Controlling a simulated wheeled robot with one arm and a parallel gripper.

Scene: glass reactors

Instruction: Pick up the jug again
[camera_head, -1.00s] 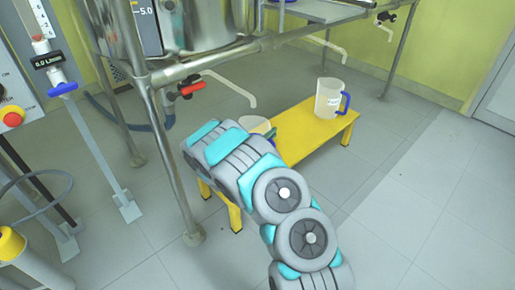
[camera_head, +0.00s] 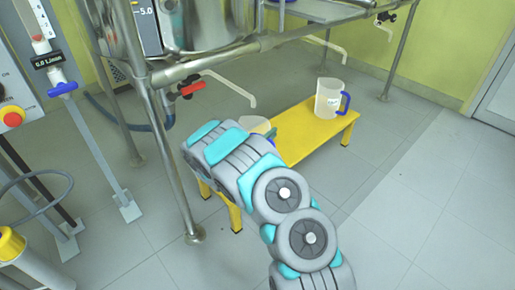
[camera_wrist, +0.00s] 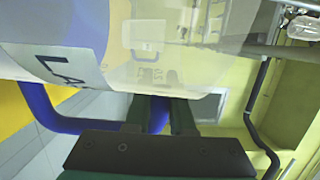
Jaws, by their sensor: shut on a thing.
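A translucent jug (camera_head: 256,125) stands at the near end of the yellow bench, mostly hidden behind my arm in the head view. In the wrist view the jug (camera_wrist: 100,30) fills the upper left, with dark lettering on a white label and a blue handle (camera_wrist: 159,114). My gripper (camera_wrist: 160,108) is shut on this handle, one dark green finger on each side. In the head view only a bit of the gripper shows beside the jug. Whether the jug touches the bench is hidden.
A second jug (camera_head: 329,98) with a blue handle stands upright at the far end of the yellow bench (camera_head: 305,135). A metal frame with a red-handled valve (camera_head: 192,88) and a spout rises above and left of the near jug. Floor to the right is clear.

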